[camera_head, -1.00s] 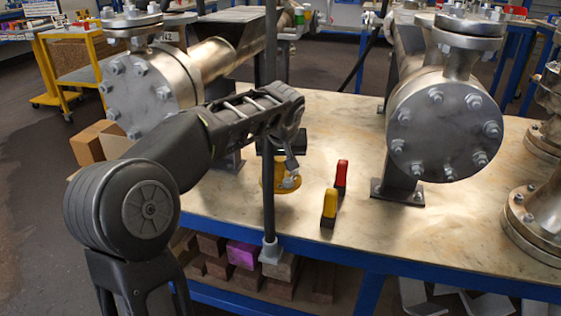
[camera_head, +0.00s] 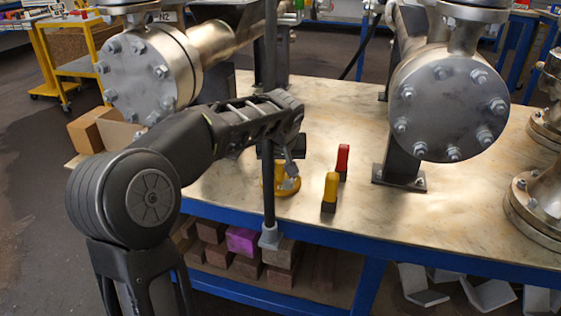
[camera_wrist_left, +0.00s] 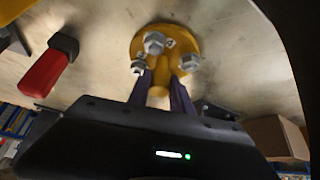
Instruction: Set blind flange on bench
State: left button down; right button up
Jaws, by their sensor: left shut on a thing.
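The blind flange (camera_head: 287,188) is a yellow disc with grey bolts, at the near edge of the bench (camera_head: 400,225) left of centre in the head view. In the left wrist view the flange (camera_wrist_left: 190,38) shows its round face, bolts and a yellow stem. My left gripper (camera_head: 290,168) reaches down over it from the left. In the left wrist view the fingers of my left gripper (camera_wrist_left: 161,88) are shut on the stem. The flange is at or just above the bench top; whether it touches is unclear. My right gripper is out of view.
A yellow-handled piece (camera_head: 330,190) and a red-handled piece (camera_head: 342,160) stand just right of the flange. An upright dark rod (camera_head: 269,185) stands in front of it. Large flanged vessels rise at left (camera_head: 135,80) and right (camera_head: 435,110).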

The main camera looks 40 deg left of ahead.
pick_arm(q)
jog(key=shift+r, duration=0.15)
jog(key=c, duration=1.1)
grip_release()
jog(key=shift+f, duration=0.2)
jog(key=shift+c, duration=0.2)
jog(key=shift+r, duration=0.25)
jog(key=p+v, duration=0.3)
jog(key=v, duration=0.8)
jog(key=shift+s+d+r, duration=0.15)
jog(key=shift+s+r, duration=0.1)
jog(key=shift+r, duration=0.05)
